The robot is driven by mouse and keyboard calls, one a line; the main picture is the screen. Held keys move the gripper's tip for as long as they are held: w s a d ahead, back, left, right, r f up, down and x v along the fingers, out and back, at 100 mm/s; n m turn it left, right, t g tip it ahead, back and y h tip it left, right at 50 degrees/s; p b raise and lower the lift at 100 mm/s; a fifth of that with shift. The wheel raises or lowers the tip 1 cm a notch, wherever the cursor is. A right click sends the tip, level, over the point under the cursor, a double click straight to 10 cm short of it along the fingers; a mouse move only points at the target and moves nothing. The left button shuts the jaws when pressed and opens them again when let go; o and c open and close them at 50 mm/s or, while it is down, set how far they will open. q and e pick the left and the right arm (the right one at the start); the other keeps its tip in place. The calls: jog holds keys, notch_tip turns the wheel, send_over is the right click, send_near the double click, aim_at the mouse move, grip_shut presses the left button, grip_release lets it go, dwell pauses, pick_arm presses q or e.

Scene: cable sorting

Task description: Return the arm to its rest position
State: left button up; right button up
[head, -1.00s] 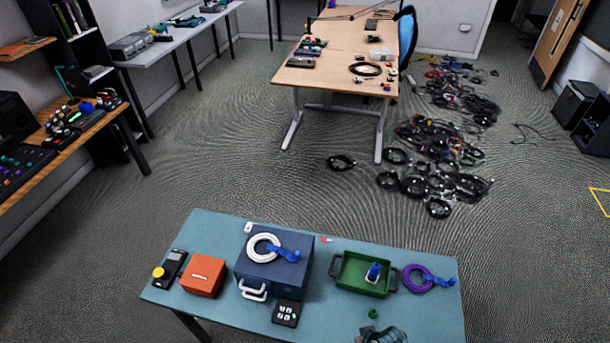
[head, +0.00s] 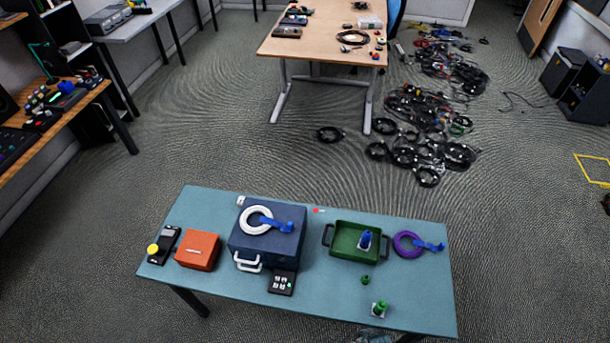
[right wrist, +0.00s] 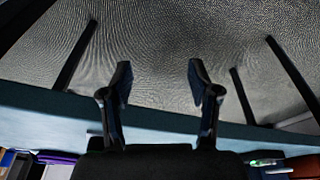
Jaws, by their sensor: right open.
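My right gripper (right wrist: 160,82) is open and empty in the right wrist view, with only floor between its fingers. A dark grey part of it shows at the bottom edge of the head view (head: 374,335), by the near edge of the teal table (head: 215,285). My left gripper is not in view.
On the table are a green tray (head: 340,251) with a blue and white piece, a purple cable coil (head: 404,243), a dark blue box (head: 262,245) bearing a white ring, an orange box (head: 198,250) and a keypad (head: 282,283). The front left is clear.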

jog(key=s+f, duration=0.4)
jog(key=f, duration=0.4)
jog(key=s+f, duration=0.3)
jog(key=f, duration=0.4)
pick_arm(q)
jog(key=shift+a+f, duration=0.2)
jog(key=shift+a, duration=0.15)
pick_arm(e)
jog(key=s+d+f+g, duration=0.1)
jog(key=s+d+f, duration=0.2)
jog(key=s+f, duration=0.6)
jog(key=s, duration=0.4)
jog(key=shift+s+g, duration=0.15)
jog(key=shift+g, duration=0.15)
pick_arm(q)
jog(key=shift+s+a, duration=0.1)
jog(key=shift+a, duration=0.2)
pick_arm(e)
jog(key=shift+a, duration=0.15)
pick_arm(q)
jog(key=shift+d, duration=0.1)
